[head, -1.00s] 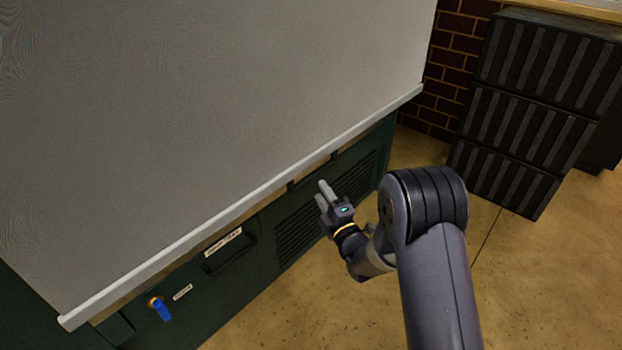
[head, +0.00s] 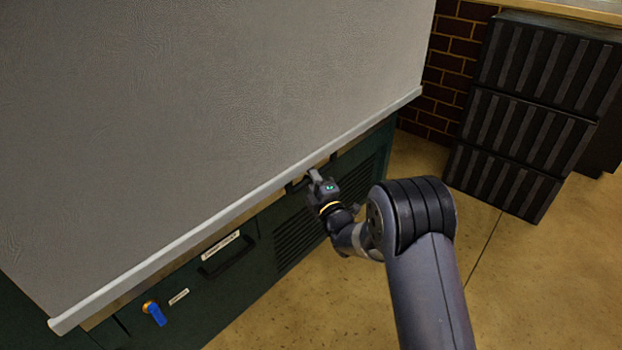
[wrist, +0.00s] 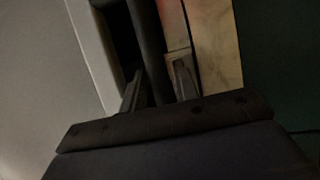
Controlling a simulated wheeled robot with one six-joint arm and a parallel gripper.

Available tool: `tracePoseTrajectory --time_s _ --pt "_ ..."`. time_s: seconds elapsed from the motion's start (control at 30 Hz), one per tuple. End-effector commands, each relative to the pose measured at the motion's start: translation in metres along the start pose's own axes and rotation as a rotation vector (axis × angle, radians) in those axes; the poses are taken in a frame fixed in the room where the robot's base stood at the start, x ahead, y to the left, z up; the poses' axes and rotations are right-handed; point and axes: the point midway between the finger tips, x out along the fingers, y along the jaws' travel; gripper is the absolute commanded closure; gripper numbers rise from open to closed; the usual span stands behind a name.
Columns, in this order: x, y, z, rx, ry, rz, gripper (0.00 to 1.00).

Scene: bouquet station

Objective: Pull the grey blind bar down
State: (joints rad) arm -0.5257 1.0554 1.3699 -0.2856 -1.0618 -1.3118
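The light grey blind bar (head: 235,208) runs diagonally along the lower edge of the lowered grey blind (head: 200,110) in the head view. A short dark grip bar on brackets sits just below it, partly hidden by my gripper (head: 316,176). In the wrist view the blind bar is the pale strip (wrist: 93,50) at left, and the dark grip bar (wrist: 149,50) passes between the two fingers of my gripper (wrist: 157,85). The fingers look apart, one on each side of the grip bar, with no clear contact on both sides.
A dark green cabinet (head: 200,310) stands below the blind, with a labelled drawer handle (head: 228,258), a vent and a blue lever (head: 155,313). Black ribbed crates (head: 525,110) are stacked at the right by a brick wall. The floor (head: 530,280) in front is clear.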

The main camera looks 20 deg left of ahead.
Motion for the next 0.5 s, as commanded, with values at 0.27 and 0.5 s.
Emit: tracePoseTrajectory --time_s 0.27,0.5 --pt "-0.0002 0.0000 0.0000 0.000 0.000 0.000 0.94" --pt "-0.0002 -0.0001 0.0000 0.000 0.000 0.000 1.00"
